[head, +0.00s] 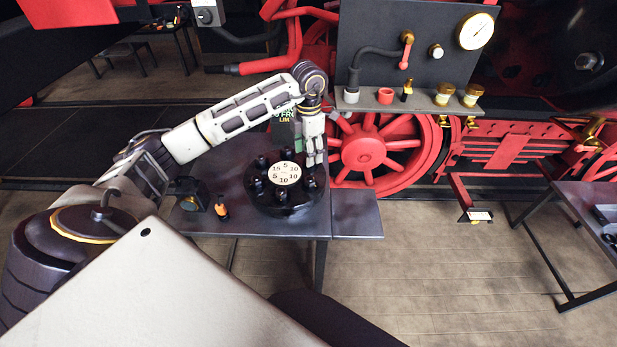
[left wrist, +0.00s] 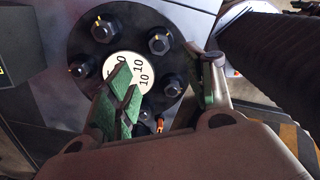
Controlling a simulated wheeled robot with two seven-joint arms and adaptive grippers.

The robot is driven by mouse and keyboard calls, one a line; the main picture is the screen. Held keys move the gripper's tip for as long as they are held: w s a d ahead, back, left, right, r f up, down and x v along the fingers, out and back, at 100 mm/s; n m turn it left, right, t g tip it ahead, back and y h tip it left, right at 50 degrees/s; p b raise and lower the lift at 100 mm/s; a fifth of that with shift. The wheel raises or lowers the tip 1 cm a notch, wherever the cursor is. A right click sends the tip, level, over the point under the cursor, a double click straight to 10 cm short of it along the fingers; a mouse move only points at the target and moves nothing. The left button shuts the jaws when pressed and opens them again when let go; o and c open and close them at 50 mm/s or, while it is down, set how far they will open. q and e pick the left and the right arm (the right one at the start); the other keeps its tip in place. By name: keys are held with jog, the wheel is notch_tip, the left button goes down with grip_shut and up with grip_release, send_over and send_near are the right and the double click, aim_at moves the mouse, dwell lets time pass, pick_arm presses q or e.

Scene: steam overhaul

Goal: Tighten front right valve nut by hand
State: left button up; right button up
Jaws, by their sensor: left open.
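The valve is a round black flange (head: 262,206) on the dark table, with several nuts on studs around a cream number disc (head: 285,173). It also shows in the left wrist view (left wrist: 75,45). One nut (head: 309,182) sits at the disc's right side. My left gripper (head: 314,158) points down over the flange's back right edge. In the left wrist view my left gripper (left wrist: 165,92) is open, with green pads on its fingers. A nut (left wrist: 172,86) shows between the fingers, with no clear contact. The left finger covers part of the disc. My right gripper is out of view.
A black box (head: 189,196) and a small orange-and-black item (head: 222,211) lie left of the flange on the table (head: 235,223). A dark gauge panel (head: 385,40) with a fittings shelf stands behind, beside red wheels (head: 372,150). Another table (head: 575,205) stands at right.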

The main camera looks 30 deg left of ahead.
aim_at(308, 179)
pick_arm(q)
jog(key=shift+f+p, duration=1.15)
jog(key=shift+f, duration=4.75)
jog(key=shift+c, duration=0.3)
jog(key=c, duration=1)
